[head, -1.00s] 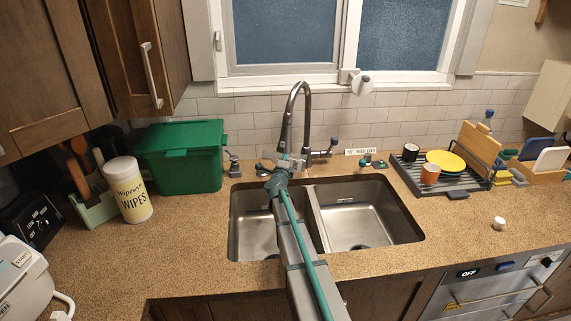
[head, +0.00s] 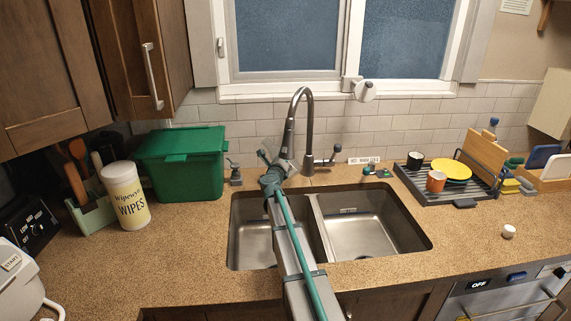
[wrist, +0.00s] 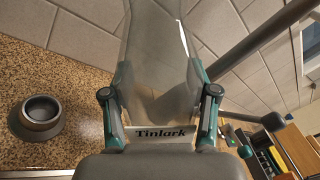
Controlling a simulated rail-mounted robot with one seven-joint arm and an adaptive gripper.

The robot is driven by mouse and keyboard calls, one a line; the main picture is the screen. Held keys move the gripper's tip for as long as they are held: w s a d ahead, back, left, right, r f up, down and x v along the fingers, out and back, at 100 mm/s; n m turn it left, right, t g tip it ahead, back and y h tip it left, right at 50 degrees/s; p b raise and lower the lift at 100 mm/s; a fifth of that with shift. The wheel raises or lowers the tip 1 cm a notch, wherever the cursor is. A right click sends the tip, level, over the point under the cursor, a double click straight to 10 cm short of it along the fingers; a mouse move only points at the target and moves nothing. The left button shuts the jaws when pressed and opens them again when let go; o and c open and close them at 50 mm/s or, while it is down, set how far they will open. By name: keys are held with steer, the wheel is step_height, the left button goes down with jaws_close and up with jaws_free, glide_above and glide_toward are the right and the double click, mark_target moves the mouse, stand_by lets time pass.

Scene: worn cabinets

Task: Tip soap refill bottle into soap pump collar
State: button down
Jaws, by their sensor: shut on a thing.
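My gripper (wrist: 160,98) is shut on the soap refill bottle (wrist: 158,45), a clear bottle with a "Tinlark" label, held between the two fingers in the wrist view. In the head view my gripper (head: 273,178) is above the back of the left sink basin, and the bottle (head: 286,160) shows small and tilted in front of the faucet. The soap pump collar (wrist: 38,115), a dark round ring with an open centre, sits on the counter at the left of the wrist view, apart from the bottle. In the head view a small grey fitting (head: 236,176), probably the collar, stands left of my gripper.
The faucet (head: 309,130) rises close behind and right of my gripper. A green bin (head: 182,165) stands left of the collar, with a wipes canister (head: 127,198) beyond it. A dish rack (head: 440,192) is at the right. The tiled wall is close behind.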

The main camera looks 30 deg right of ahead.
steer(key=m, duration=0.1)
steer(key=w+a+m+b, duration=0.1)
steer(key=shift+a+r+m, duration=0.1)
steer(key=shift+r+m, duration=0.2)
steer(key=shift+r, duration=0.1)
steer(key=shift+w+a+f+m+b, duration=0.15)
steer(key=shift+w+a+m+b, duration=0.35)
steer(key=shift+m+b, duration=0.5)
steer(key=a+m+b, duration=0.1)
steer(key=w+m+b, duration=0.1)
steer(key=b, duration=0.1)
steer(key=shift+a+r+m, duration=0.2)
steer(key=shift+a+m, duration=0.1)
steer(key=shift+a, duration=0.1)
steer(key=b, duration=0.1)
steer(key=w+a+m+b, duration=0.1)
steer(key=shift+a+f+m+b, duration=0.15)
steer(key=shift+f+m+b, duration=0.05)
steer(key=shift+m+b, duration=0.15)
steer(key=shift+r, duration=0.1)
